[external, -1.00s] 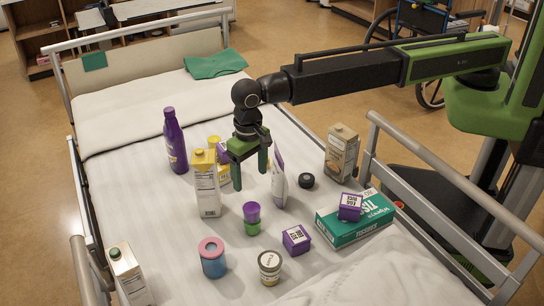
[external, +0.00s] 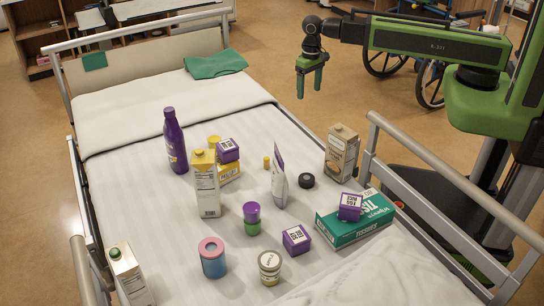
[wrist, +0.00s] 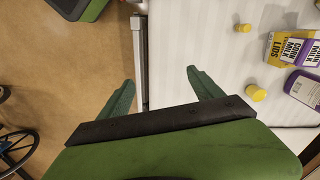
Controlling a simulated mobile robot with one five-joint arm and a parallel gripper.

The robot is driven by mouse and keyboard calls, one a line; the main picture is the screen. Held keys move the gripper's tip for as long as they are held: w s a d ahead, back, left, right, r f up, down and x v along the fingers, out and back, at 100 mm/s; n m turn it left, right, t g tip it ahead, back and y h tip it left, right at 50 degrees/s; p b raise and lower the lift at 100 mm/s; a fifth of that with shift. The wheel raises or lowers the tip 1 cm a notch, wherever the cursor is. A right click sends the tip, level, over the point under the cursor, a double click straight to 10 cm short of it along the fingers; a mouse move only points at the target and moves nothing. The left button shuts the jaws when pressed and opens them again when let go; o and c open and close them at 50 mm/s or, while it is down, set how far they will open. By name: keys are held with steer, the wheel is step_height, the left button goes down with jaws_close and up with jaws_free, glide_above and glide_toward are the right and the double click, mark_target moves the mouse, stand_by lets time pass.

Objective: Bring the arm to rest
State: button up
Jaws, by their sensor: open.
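My gripper (external: 309,82) hangs pointing down beyond the far right side of the bed, in the external view. Its green fingers are apart and nothing is between them. In the wrist view my gripper (wrist: 160,85) is also open and empty, with the bed's side rail (wrist: 139,50) and the floor below it. My arm is drawn back and raised, clear of the things on the bed.
The bed (external: 130,180) holds a purple bottle (external: 175,142), cartons, a tissue box (external: 355,222), purple boxes, cups and jars. A rail (external: 430,190) runs along its right side. A wheelchair (external: 430,80) stands behind my arm. Open floor (external: 270,60) lies around the gripper.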

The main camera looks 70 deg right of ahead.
steer(key=s+n, duration=0.3)
steer(key=s, duration=0.3)
step_height(320, 180, up, 13)
steer(key=n+p, duration=0.3)
steer(key=p, duration=1)
steer(key=shift+w+d, duration=0.2)
steer(key=shift+w, duration=0.15)
